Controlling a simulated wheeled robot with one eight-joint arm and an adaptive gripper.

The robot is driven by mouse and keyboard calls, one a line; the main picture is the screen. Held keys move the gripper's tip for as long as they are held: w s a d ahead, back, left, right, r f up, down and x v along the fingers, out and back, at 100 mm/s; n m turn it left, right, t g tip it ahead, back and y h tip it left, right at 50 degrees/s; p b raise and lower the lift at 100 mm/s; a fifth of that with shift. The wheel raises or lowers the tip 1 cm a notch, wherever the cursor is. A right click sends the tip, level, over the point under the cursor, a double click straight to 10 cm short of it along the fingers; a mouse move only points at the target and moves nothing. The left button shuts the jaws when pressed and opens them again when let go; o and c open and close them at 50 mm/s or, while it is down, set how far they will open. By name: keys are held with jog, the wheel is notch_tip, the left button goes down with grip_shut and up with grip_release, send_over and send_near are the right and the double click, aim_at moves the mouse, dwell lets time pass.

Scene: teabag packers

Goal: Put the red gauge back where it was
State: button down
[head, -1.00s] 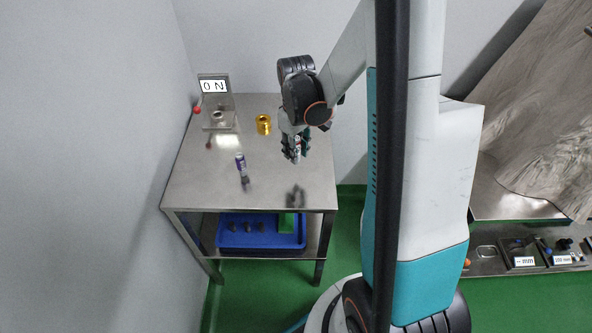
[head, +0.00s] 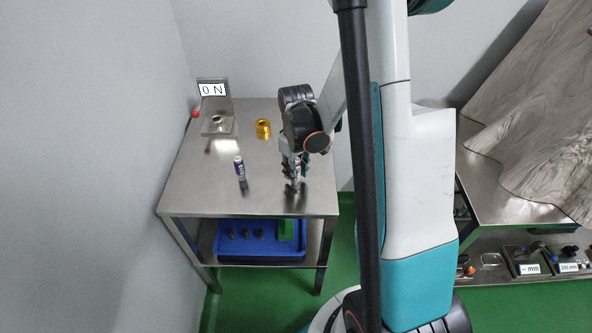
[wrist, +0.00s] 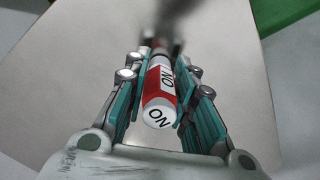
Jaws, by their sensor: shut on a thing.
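The red gauge (wrist: 158,90), a red and white cylinder with dark lettering, is between the fingers of my gripper (wrist: 157,95) in the wrist view. My gripper is shut on it, and its white end faces the wrist camera. In the head view my gripper (head: 295,168) is low over the right front part of the steel table (head: 200,190). A dark reflection lies just below it. I cannot tell whether the gauge's lower end touches the tabletop.
A blue and white cylinder (head: 240,168) stands to the left of my gripper. A gold ring-like part (head: 263,129) is farther back. A press stand (head: 217,125) with a "0 N" display (head: 213,90) is at the back left. A blue tray (head: 262,252) sits on the lower shelf.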

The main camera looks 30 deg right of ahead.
jog(key=c, duration=1.3)
grip_release()
jog(key=shift+c, duration=0.2)
notch_tip(320, 180, up, 12)
jog(key=p, duration=0.4)
jog(key=shift+r+p, duration=0.1)
jog(key=shift+p, duration=0.3)
